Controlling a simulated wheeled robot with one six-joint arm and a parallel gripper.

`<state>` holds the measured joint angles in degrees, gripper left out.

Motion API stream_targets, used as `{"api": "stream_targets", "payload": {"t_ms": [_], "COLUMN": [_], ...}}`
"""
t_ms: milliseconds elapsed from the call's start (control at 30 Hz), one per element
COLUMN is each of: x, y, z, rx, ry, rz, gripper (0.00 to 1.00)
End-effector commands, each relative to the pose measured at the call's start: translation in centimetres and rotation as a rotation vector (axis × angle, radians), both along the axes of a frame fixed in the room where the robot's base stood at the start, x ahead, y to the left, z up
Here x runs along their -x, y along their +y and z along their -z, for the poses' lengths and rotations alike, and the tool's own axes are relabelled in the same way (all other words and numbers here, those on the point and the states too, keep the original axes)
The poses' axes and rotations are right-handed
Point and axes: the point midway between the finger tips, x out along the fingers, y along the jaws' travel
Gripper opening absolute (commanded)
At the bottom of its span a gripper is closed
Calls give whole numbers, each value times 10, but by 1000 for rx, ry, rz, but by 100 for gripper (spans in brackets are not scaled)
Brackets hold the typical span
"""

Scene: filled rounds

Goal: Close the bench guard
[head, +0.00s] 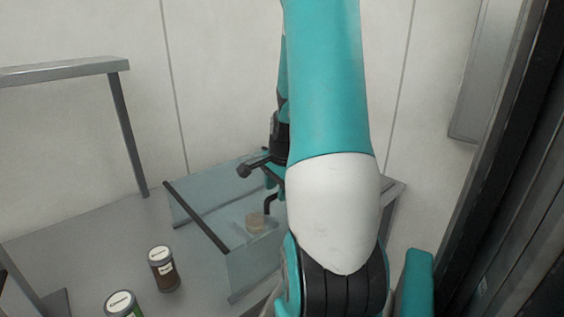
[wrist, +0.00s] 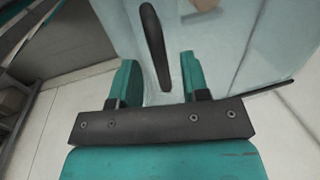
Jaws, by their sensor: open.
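The bench guard (head: 205,190) is a clear, bluish panelled enclosure with a dark bar along its edge, standing on the grey bench. Its black handle (wrist: 153,45) shows in the wrist view against a clear panel, and its dark bent shape (head: 270,203) shows in the head view. My gripper (wrist: 160,62) is open, with one teal finger on each side of the handle's lower end in the picture. A gap shows on both sides, and I see no contact. In the head view my gripper (head: 272,181) is partly hidden by my arm, which also covers the guard's right part.
A brown jar (head: 163,272) and a green jar (head: 122,305) with white lids stand on the bench (head: 80,245) at front left. A grey frame (head: 128,130) rises at the left.

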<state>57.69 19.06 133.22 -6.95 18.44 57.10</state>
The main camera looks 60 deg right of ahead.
Motion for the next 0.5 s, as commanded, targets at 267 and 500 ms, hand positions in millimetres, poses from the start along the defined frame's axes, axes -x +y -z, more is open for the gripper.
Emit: {"api": "stream_targets", "payload": {"t_ms": [267,500], "x": [11,22], "y": [3,8], "z": [-63,-120], "rx": [10,7], "ry": [-7,-5], "rz": [1,1], "gripper": [42,42]}}
